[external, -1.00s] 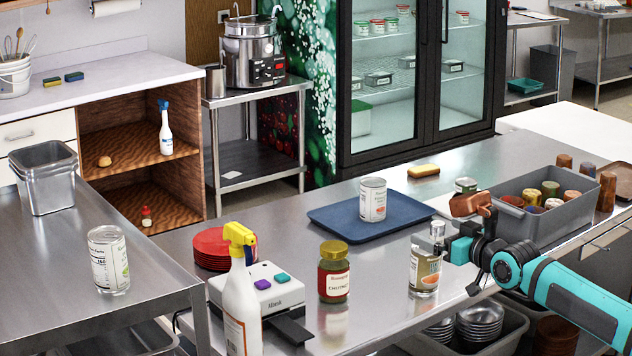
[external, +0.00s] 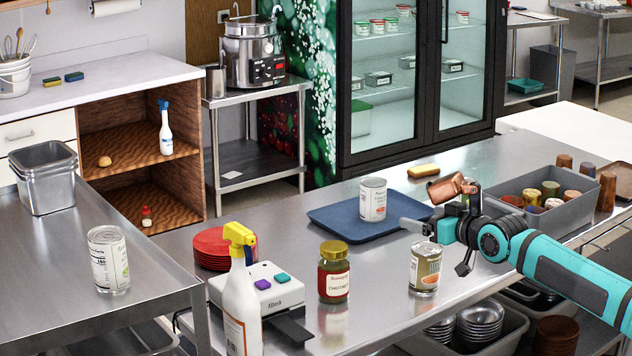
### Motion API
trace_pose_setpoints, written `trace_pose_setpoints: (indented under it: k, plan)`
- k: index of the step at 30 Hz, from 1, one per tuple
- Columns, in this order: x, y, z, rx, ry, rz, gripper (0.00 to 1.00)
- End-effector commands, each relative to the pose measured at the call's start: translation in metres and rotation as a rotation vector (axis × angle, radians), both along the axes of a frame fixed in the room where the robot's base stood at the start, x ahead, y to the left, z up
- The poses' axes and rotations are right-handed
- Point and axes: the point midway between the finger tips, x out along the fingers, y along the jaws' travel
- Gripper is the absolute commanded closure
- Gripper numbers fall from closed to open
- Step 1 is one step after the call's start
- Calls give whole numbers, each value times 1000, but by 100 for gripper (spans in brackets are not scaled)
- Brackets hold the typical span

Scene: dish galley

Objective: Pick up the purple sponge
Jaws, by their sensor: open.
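The purple sponge (external: 262,284) lies on top of the white scale-like device (external: 238,291) on the steel counter, left of the teal sponge (external: 282,278). My gripper (external: 414,228) is open and empty, well to the right of the purple sponge. It reaches in from the right, above the counter near the blue tray's right edge, and points left.
A yellow-topped spray bottle (external: 240,300) stands close in front of the device. A red-labelled jar (external: 334,272) and a can (external: 425,269) stand between it and my gripper. A tilted copper mug (external: 449,188) shows just above my gripper; its support is hidden. Red plates (external: 211,247) sit behind.

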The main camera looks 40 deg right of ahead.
Motion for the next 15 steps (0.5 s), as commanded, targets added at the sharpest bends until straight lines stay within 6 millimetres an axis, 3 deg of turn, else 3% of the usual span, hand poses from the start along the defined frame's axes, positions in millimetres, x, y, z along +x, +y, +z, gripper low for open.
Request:
trace_pose_setpoints:
  k: [6, 15]
  plan:
    - [55, 17, 28, 24, 137, 32, 15]
    - [127, 47, 54, 49, 320, 67, 15]
